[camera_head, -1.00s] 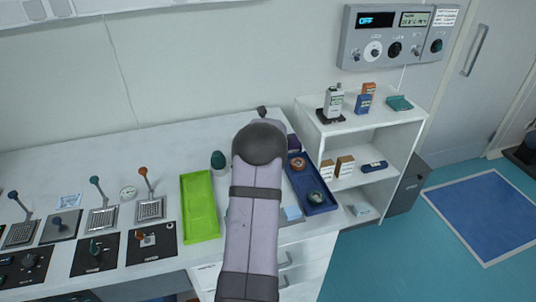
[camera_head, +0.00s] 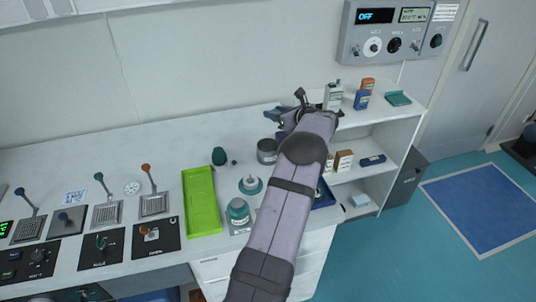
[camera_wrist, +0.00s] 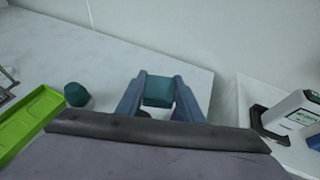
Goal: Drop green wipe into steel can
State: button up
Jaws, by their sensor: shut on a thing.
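The green wipe (camera_wrist: 157,91) is a small dark teal block between the two blue fingers of my gripper (camera_wrist: 158,97) in the wrist view. My gripper is shut on it above the white bench. In the head view my gripper (camera_head: 279,117) is at the back right of the bench, near the shelf, and the wipe is hard to tell from the fingers. The steel can (camera_head: 267,151) is a grey open cylinder on the bench, in front of and slightly left of my gripper. The can does not show clearly in the wrist view.
A dark green knob-shaped thing (camera_head: 219,156) and a green tray (camera_head: 201,203) lie left of the can. Teal-based round pieces (camera_head: 238,211) stand in front. The white shelf (camera_head: 373,120) at the right holds bottles and boxes. My arm partly covers a blue tray (camera_head: 324,195).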

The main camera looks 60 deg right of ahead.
jog(key=shift+w+a+r+n+y, duration=0.1)
jog(key=shift+w+a+n+y, duration=0.15)
jog(key=shift+a, duration=0.2)
jog(key=shift+w+a+r+n+y, duration=0.15)
jog(key=shift+w+a+y, duration=0.1)
jog(key=shift+a, duration=0.2)
jog(key=shift+f, duration=0.1)
jog(key=shift+f, duration=0.15)
jog(key=shift+f+b, duration=0.7)
jog(key=shift+f, duration=2.15)
jog(key=o, duration=1.1)
jog(key=shift+o, duration=0.2)
jog(key=b+v, duration=0.3)
jog(key=v, duration=0.4)
